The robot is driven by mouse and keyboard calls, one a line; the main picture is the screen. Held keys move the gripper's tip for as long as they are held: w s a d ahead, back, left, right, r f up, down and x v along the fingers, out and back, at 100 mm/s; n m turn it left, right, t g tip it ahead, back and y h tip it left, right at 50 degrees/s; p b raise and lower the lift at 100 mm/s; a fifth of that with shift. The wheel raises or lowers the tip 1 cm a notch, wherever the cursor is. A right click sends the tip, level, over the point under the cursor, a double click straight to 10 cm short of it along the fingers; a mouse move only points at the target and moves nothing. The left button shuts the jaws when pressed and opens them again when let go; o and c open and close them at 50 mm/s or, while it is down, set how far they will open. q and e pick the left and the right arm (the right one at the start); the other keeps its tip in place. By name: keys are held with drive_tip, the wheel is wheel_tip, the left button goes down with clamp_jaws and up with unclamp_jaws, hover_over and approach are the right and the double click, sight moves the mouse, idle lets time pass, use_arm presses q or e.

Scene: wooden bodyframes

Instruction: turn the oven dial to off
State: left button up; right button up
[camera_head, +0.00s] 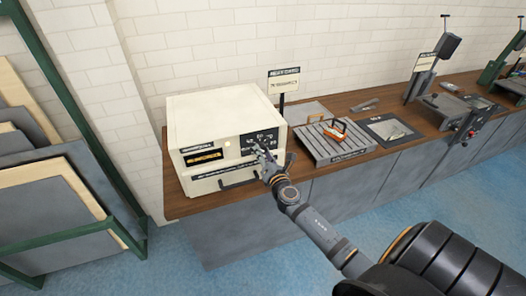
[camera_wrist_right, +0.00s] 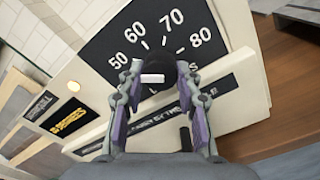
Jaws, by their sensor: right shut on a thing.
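The oven (camera_head: 215,120) is a cream box on the wooden counter. Its front carries a black dial plate (camera_head: 250,140) with white numbers. In the right wrist view the plate (camera_wrist_right: 120,40) shows 50, 60, 70 and 80 around a dark round dial (camera_wrist_right: 155,72) with a white mark (camera_wrist_right: 152,78). My right gripper (camera_head: 268,155) is at the dial plate and partly hides it. In the right wrist view its two fingers (camera_wrist_right: 158,88) are on either side of the dial, shut on it. The lower part of the plate is hidden by the gripper. My left gripper is not in view.
A small sign (camera_head: 284,80) stands behind the oven. A slatted metal tray (camera_head: 325,150) with an orange-handled tool (camera_head: 335,130) lies to the right on the counter (camera_head: 190,208). A dark handle (camera_head: 240,180) is on the oven's lower front. A green rack (camera_head: 60,80) holding boards stands at left.

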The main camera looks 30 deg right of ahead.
drive_tip(key=shift+d+f+n+p, duration=0.1)
drive_tip(key=shift+n+p, duration=0.4)
drive_tip(key=shift+n, duration=1.35)
drive_tip(key=shift+f+n+p, duration=0.1)
drive_tip(key=shift+n+p, duration=0.35)
drive_tip(key=shift+n, duration=1.4)
drive_tip(key=shift+s, duration=0.1)
drive_tip(key=o, duration=1.2)
drive_tip(key=shift+r, duration=0.1)
drive_tip(key=shift+c, duration=0.2)
drive_tip(key=v, duration=1.2)
